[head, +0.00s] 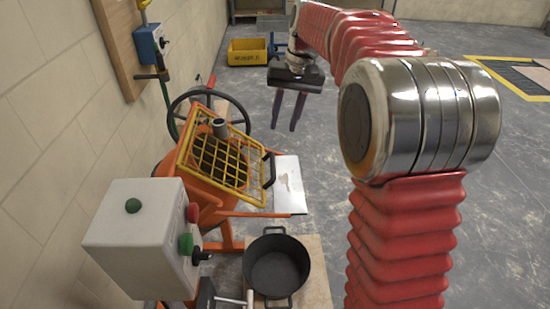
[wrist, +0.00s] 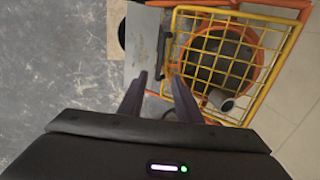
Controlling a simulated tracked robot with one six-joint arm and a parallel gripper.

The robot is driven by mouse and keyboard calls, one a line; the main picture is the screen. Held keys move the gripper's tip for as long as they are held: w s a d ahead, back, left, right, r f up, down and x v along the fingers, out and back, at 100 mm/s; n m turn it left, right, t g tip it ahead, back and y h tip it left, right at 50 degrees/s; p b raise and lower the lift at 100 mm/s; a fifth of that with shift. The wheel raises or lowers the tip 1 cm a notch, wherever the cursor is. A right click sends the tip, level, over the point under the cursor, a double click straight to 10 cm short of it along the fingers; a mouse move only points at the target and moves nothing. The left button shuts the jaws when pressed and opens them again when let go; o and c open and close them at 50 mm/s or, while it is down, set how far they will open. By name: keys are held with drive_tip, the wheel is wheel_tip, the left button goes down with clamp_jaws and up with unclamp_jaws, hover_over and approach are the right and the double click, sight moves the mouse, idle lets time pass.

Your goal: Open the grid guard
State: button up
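The yellow grid guard (head: 218,164) lies over the mouth of the orange mixer drum (head: 196,190), tilted in the head view. A dark handle (head: 268,170) stands on its right edge. In the wrist view the grid guard (wrist: 252,48) covers the round drum opening, and its dark handle (wrist: 166,56) is at its left edge. My gripper (head: 285,128) is open and empty, with two dark fingers pointing down. In the head view it hangs above and to the right of the handle. In the wrist view the fingertips (wrist: 160,76) appear just below the handle, apart from it.
A grey control box (head: 145,238) with buttons stands front left. A black pot (head: 276,265) sits low in front of the mixer. A metal chute plate (head: 288,185) lies beside the handle. A handwheel (head: 208,112) is behind the guard. Open floor lies right.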

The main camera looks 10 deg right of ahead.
sight(274, 164)
drive_tip(key=shift+f, duration=0.1)
drive_tip(key=a+f, duration=0.1)
drive_tip(key=f, duration=0.8)
drive_tip(key=a+f, duration=0.1)
drive_tip(key=f, duration=0.3)
drive_tip(key=shift+w+a+f, duration=0.2)
drive_tip(key=shift+w+a, duration=0.05)
drive_tip(key=shift+a, duration=0.1)
drive_tip(key=shift+c, duration=0.7)
clamp_jaws()
drive_tip(key=shift+d, duration=0.2)
drive_tip(key=shift+a+r, duration=0.1)
drive_tip(key=shift+r, duration=0.05)
